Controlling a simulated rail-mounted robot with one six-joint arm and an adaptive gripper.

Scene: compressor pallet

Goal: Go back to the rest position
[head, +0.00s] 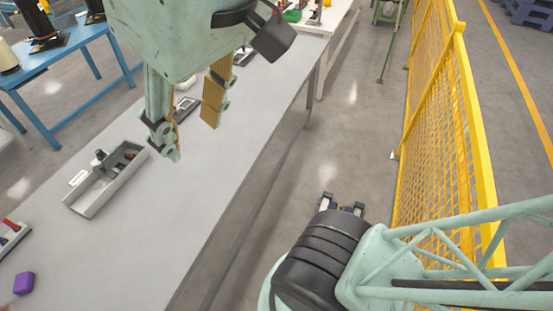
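My gripper (191,137) hangs in the upper left of the head view, above the grey table (215,160). Its two fingers have tan inner pads and stand apart with a clear gap. Nothing shows held between them. The table surface and part of a small grey tray show behind the gap. A grey tray (90,203) with dark parts in it lies on the table to the left of and below the gripper, apart from it. No marker of a rest position shows.
A purple block (23,283) and a tray with a red-handled item (9,236) lie at the table's near left. A blue table (65,58) stands at the upper left. A yellow mesh fence (433,130) runs along the right.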

